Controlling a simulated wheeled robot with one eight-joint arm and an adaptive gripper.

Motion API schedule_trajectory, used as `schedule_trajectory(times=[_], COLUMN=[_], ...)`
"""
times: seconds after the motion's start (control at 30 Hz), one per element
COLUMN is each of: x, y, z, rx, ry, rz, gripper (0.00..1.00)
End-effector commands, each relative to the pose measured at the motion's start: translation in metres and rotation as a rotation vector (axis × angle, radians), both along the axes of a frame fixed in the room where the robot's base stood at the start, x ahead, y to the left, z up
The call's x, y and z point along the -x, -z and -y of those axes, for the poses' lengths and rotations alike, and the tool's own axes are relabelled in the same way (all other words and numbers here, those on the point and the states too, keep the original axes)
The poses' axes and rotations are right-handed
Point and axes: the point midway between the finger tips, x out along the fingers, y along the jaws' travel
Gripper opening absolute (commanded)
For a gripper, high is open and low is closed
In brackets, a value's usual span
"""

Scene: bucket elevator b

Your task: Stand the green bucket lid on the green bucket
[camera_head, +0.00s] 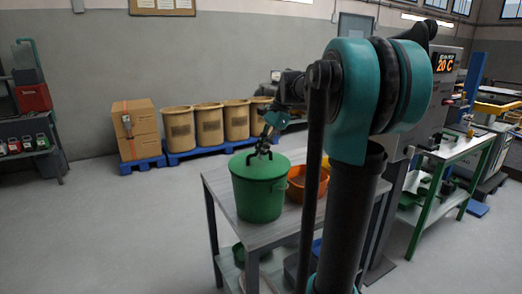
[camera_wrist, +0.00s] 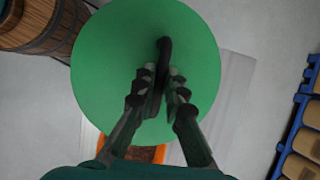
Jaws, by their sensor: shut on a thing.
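The green bucket (camera_head: 256,200) stands upright on the grey table, near its left end. The green bucket lid (camera_head: 284,163) is over the bucket's mouth in the head view and looks close to level. I cannot tell whether it touches the rim all round. In the wrist view the lid (camera_wrist: 110,50) is a full green disc that hides the bucket below it. My gripper (camera_head: 265,148) is above the lid, with its fingers closed on the lid's dark handle (camera_wrist: 164,50). The fingertips also show in the wrist view (camera_wrist: 161,78).
An orange basin (camera_head: 307,183) stands on the grey table (camera_head: 221,186), just right of the bucket. Tan barrels (camera_head: 209,125) and cardboard boxes (camera_head: 135,130) stand on blue pallets by the back wall. A green-framed workbench (camera_head: 455,152) is at right. The floor at left is clear.

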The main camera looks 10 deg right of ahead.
Motion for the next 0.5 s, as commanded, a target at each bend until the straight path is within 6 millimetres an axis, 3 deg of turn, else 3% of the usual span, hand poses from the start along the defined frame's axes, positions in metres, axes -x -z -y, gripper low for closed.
schedule_trajectory(times=[0.4,0.43,0.5], x=[0.0,0.0,0.0], y=[0.0079,0.0081,0.0079], z=[0.0,0.0,0.0], rx=[0.0,0.0,0.0], ry=[0.0,0.0,0.0], rz=[0.0,0.0,0.0], gripper=[0.0,0.12,0.2])
